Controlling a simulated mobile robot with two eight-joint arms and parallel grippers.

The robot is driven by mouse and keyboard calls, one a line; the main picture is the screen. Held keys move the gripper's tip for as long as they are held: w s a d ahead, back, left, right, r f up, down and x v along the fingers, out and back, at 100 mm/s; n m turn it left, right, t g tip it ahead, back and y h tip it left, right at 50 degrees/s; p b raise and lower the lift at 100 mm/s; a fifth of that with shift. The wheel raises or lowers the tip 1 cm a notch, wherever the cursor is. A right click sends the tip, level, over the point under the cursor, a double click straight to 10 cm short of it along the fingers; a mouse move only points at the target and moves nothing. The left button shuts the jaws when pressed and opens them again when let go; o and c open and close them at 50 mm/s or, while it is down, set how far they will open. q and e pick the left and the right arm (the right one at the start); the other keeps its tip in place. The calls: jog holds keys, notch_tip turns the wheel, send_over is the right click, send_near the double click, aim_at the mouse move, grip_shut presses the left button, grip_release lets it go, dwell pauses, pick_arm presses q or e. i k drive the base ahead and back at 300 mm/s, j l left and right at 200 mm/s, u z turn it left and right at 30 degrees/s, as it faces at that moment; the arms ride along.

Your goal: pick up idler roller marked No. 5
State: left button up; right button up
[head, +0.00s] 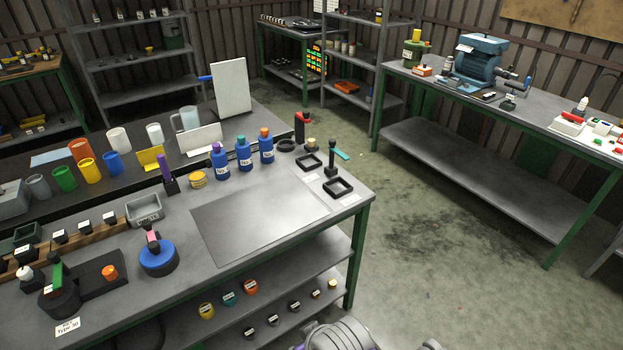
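I cannot pick out an idler roller marked No. 5; the labels are too small to read. On the lower shelf of the near workbench are small labelled round parts: a yellow one (207,311), a teal one (229,298) and an orange one (250,287). In front of them is a row of several small dark pieces with light labels, one of them a black piece (273,320). Neither gripper shows; only a grey part of my own body is at the bottom edge.
The near workbench (330,225) carries blue bottles (243,158), coloured cups, black square frames (338,187) and a blue round part (158,260). A metal sheet (260,218) lies at its middle. A second bench (475,88) holds a blue machine (480,60). The floor between the benches is clear.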

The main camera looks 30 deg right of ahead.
aim_at(243, 153)
jog(key=l, duration=0.9)
jog(key=k+l, duration=0.15)
jog(key=l, duration=0.8)
